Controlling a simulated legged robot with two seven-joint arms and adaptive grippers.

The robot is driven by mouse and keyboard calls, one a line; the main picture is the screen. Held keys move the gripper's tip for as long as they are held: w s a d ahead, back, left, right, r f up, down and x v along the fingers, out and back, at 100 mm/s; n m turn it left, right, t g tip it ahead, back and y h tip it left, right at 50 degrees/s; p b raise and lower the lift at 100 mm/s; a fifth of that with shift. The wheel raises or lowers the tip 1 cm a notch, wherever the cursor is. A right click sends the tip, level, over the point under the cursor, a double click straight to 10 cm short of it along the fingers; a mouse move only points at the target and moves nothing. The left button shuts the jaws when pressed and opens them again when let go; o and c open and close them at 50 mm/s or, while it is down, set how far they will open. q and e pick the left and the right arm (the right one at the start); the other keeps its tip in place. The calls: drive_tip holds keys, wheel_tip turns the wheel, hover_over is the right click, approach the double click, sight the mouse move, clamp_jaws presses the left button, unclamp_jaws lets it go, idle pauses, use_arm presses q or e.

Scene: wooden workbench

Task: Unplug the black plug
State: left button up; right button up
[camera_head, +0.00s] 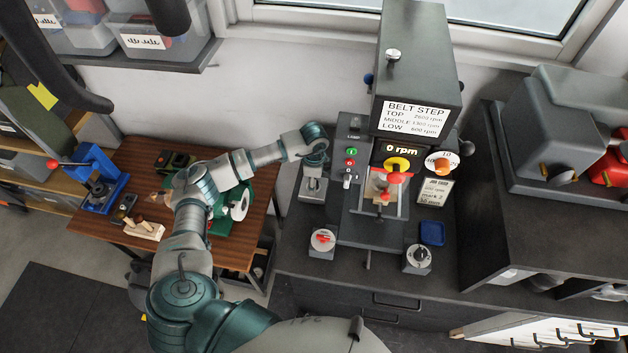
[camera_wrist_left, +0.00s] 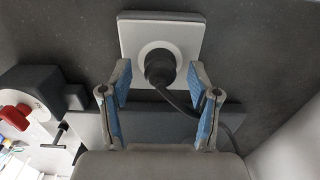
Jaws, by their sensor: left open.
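The black plug (camera_wrist_left: 158,68) sits in a white square wall socket (camera_wrist_left: 128,40) in the left wrist view. Its black cord (camera_wrist_left: 180,104) leaves at the lower right and passes by the right finger. My left gripper (camera_wrist_left: 160,76) is open, its blue-padded fingers on either side of the plug, with gaps showing between the fingers and the plug. In the head view my left gripper (camera_head: 313,188) points down at the left side of the drill press. The plug and socket cannot be made out there. My right gripper is not in view.
The drill press (camera_head: 412,60) stands close right of my left gripper, with a red-knobbed switch box (camera_head: 323,240) in front. A wooden table (camera_head: 145,160) with a blue vise (camera_head: 98,180) is at left. A grey machine (camera_head: 560,130) is at right.

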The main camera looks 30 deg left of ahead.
use_arm(q)
drive_tip(key=shift+c, duration=0.2)
clamp_jaws()
drive_tip(key=shift+r, duration=0.1)
drive_tip(key=shift+r+p, duration=2.25)
drive_tip(key=shift+r, duration=0.7)
